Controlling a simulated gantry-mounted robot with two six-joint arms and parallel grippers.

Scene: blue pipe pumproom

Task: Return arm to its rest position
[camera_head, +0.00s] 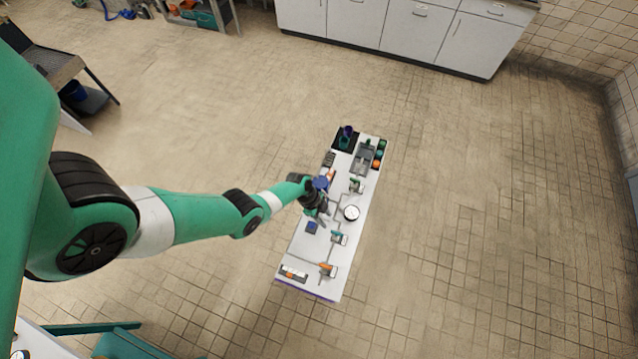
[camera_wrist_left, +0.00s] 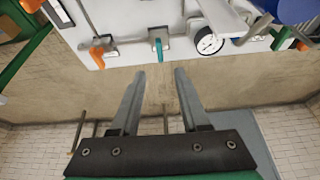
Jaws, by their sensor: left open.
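My left arm (camera_head: 205,215), green with black joints, reaches in from the left. My left gripper (camera_head: 322,217) is over the middle of a white panel (camera_head: 300,245) fitted with pipes and valves. In the wrist view the two grey fingers of the left gripper (camera_wrist_left: 160,72) stand apart with nothing between them. The panel's lower edge (camera_wrist_left: 125,48) lies beyond the fingertips there. My right gripper shows in neither view.
The panel carries a round gauge (camera_head: 351,213), an orange-handled valve (camera_head: 328,269) and a teal-handled valve (camera_wrist_left: 158,47). A black tray (camera_head: 337,142) is at its far end. White cabinets (camera_head: 415,30) line the back. Tiled floor (camera_head: 480,200) to the right is clear.

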